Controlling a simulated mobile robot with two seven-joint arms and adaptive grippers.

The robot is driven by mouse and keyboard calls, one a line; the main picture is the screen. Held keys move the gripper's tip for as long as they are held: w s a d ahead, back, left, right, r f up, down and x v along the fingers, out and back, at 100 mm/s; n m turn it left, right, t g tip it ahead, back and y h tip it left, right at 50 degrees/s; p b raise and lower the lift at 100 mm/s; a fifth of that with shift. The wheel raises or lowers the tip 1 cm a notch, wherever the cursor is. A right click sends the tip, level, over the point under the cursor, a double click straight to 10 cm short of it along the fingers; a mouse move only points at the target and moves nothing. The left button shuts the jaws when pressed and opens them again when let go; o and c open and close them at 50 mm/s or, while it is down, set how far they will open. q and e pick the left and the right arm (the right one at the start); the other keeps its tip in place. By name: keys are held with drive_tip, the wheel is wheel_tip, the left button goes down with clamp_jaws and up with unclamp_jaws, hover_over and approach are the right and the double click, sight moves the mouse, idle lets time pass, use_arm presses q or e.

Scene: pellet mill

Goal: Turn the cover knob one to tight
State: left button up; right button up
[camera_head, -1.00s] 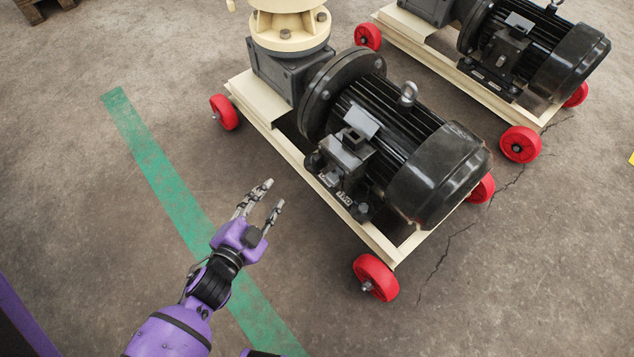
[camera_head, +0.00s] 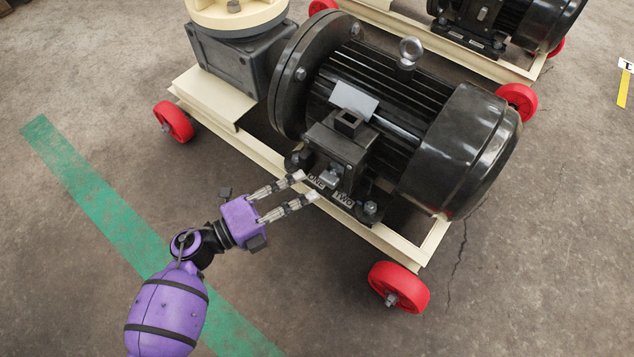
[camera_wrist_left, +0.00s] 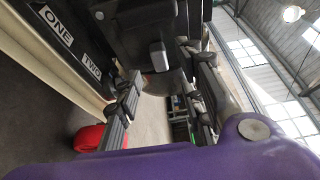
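The black motor carries a dark terminal box (camera_head: 335,148) with labels ONE (camera_head: 317,181) and TWO (camera_head: 344,199) below it. A small grey knob-like piece (camera_head: 329,177) sticks out of the box's front above the labels. Which fitting is cover knob one is unclear. My left gripper (camera_head: 306,186) is open, its fingertips close in front of the box near ONE; contact cannot be told. In the left wrist view, the gripper (camera_wrist_left: 160,65) shows nothing clamped. My right gripper is out of view.
The cream frame (camera_head: 400,243) with red wheels (camera_head: 398,286) runs below the motor. A dark round fitting (camera_head: 370,210) sits right of TWO. A second motor cart (camera_head: 500,62) stands behind. The floor at left, with a green stripe (camera_head: 100,200), is clear.

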sight(324, 183)
use_arm(q)
drive_tip(key=b+x, duration=0.1)
drive_tip(key=x, duration=0.4)
drive_tip(key=shift+b, duration=0.3)
clamp_jaws()
